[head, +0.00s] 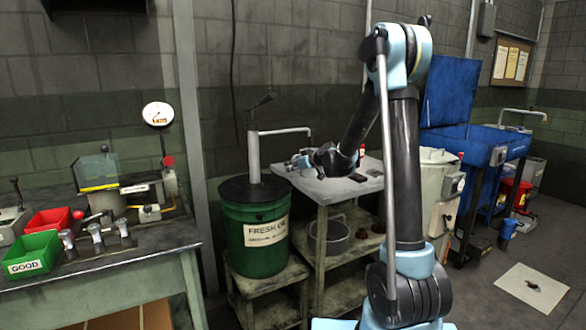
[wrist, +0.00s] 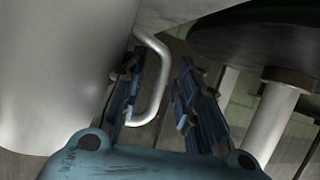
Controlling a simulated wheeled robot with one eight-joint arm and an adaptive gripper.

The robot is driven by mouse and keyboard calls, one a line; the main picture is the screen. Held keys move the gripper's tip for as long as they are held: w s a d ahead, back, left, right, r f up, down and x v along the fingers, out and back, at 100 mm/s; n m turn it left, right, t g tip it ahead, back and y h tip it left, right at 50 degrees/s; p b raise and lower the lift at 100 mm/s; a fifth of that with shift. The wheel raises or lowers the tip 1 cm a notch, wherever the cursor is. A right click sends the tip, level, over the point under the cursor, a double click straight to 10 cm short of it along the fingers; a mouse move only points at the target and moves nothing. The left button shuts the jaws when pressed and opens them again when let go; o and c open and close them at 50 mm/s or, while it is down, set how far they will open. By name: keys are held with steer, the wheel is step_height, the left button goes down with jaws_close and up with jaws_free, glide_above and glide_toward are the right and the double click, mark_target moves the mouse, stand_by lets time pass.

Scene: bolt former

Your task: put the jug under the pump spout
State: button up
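The jug (wrist: 60,70) is a smooth grey metal vessel filling the left of the wrist view. Its bent handle (wrist: 163,75) shows between the two fingers of my gripper (wrist: 160,95), which stand apart with a gap around it. I cannot tell if a finger touches the handle. In the head view my gripper (head: 300,160) is over the left end of the steel-topped table, and I cannot make out the jug there. The pump spout (head: 285,131) runs right from the pump column on the green oil drum (head: 265,238), its end just above my gripper.
The table top (head: 330,188) has a dark flat item (head: 358,178) on it. A metal bucket (head: 328,238) sits on the shelf below. In the wrist view the drum's dark lid (wrist: 265,40) and pump column (wrist: 270,125) are close on the right. A workbench (head: 100,270) stands left.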

steer(key=v, duration=1.2)
steer(key=s+d+f+m+g+h, duration=0.2)
steer(key=s+d+f, duration=0.3)
steer(key=s, duration=0.9)
steer(key=s+d+f+m+g+h, duration=0.3)
steer(key=s+d, duration=0.7)
steer(key=s, duration=0.4)
steer(key=s+d+f+m+g+h, duration=0.2)
steer(key=s+d+f+m+h, duration=0.2)
steer(key=s, duration=1.1)
steer(key=d+f, duration=0.2)
steer(key=d, duration=0.2)
steer(key=shift+f+m, duration=0.4)
steer(key=shift+w+d, duration=0.1)
